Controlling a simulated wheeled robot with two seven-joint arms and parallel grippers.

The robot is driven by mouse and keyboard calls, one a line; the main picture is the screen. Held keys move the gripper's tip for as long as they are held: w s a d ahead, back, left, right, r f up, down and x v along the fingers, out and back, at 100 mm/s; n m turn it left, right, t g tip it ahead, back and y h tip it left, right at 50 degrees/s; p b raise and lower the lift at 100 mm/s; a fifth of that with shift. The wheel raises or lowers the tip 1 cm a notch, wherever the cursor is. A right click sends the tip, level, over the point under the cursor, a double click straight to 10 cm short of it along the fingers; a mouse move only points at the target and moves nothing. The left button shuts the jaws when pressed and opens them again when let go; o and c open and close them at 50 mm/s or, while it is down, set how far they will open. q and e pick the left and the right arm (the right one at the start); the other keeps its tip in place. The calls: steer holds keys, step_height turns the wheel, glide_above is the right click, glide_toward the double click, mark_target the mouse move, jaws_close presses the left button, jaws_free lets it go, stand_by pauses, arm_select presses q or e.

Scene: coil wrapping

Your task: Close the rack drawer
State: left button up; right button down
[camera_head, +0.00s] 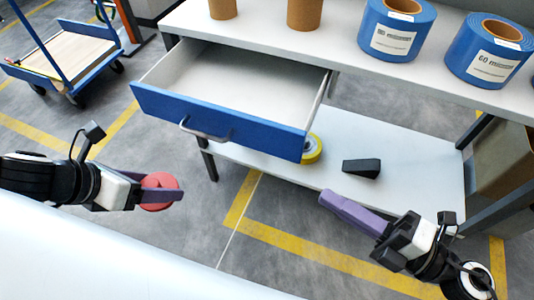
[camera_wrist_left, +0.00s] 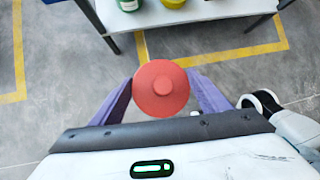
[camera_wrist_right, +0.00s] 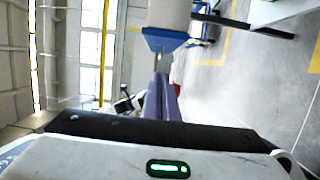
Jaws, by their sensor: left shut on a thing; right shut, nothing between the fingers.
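The rack drawer (camera_head: 217,118) has a blue front with a grey handle (camera_head: 205,132) and stands pulled out below the rack's top shelf. Its light inside looks empty. My left gripper (camera_head: 165,195) is shut on a red round object (camera_head: 157,188), to the left of and nearer than the drawer front. In the left wrist view the red object (camera_wrist_left: 161,88) sits between the two purple fingers. My right gripper (camera_head: 324,198) is shut and empty, to the right of the drawer and in front of the lower shelf. Its closed fingers show in the right wrist view (camera_wrist_right: 161,82).
Two blue rolls (camera_head: 396,32) and two brown cores (camera_head: 305,12) stand on the top shelf (camera_head: 270,45). The lower shelf (camera_head: 415,150) holds a yellow roll (camera_head: 312,149) and a black wedge (camera_head: 361,167). A blue cart (camera_head: 60,70) stands at back left.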

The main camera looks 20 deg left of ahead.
mark_target(296, 159)
arm_select(q)
steer(key=shift+d, duration=0.1)
steer(key=shift+r+p, duration=0.4)
steer(key=shift+r, duration=0.05)
steer(key=shift+f+b, duration=0.3)
arm_select(e)
steer(key=w+a, duration=0.2)
steer(key=a, duration=0.1)
steer(key=w+a, duration=0.2)
steer(key=a, duration=0.1)
steer(key=w+a, duration=0.3)
steer(key=shift+a, duration=0.1)
